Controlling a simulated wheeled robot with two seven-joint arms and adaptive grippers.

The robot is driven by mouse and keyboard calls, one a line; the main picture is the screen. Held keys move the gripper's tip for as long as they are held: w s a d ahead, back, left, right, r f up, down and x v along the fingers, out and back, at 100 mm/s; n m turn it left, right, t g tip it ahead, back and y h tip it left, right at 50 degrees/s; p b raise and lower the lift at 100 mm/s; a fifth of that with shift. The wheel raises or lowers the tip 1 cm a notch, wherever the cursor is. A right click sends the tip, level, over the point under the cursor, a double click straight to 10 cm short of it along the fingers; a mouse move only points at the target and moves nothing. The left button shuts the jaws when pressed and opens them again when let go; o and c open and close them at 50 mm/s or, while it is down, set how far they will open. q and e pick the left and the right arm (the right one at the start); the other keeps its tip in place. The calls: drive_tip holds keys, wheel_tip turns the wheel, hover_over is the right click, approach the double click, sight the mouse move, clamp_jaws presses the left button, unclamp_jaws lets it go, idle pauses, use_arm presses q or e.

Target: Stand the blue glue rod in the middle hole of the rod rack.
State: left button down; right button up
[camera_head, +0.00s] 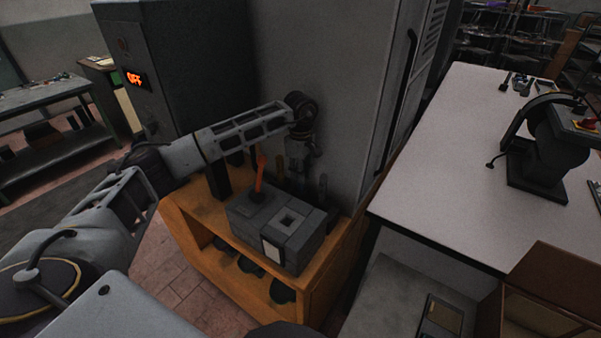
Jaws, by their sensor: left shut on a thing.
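My left gripper (299,172) points down behind the grey block on the orange wooden stand, close to the tall grey cabinet. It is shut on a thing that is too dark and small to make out. Several dark upright shapes stand around and below its fingers; I cannot tell whether they are the rod rack or rods. I cannot pick out the blue glue rod or the rack's middle hole. My right gripper is not in view.
The orange stand (188,232) carries a grey block (300,240) with a square opening and an orange lever (260,173). The tall grey cabinet (335,80) rises close behind. A white table (440,165) at right bears a dark machine (545,145). An open brown box (560,285) is lower right.

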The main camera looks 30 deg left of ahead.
use_arm(q)
drive_tip(key=c, duration=1.3)
unclamp_jaws()
drive_tip(key=shift+r, duration=6)
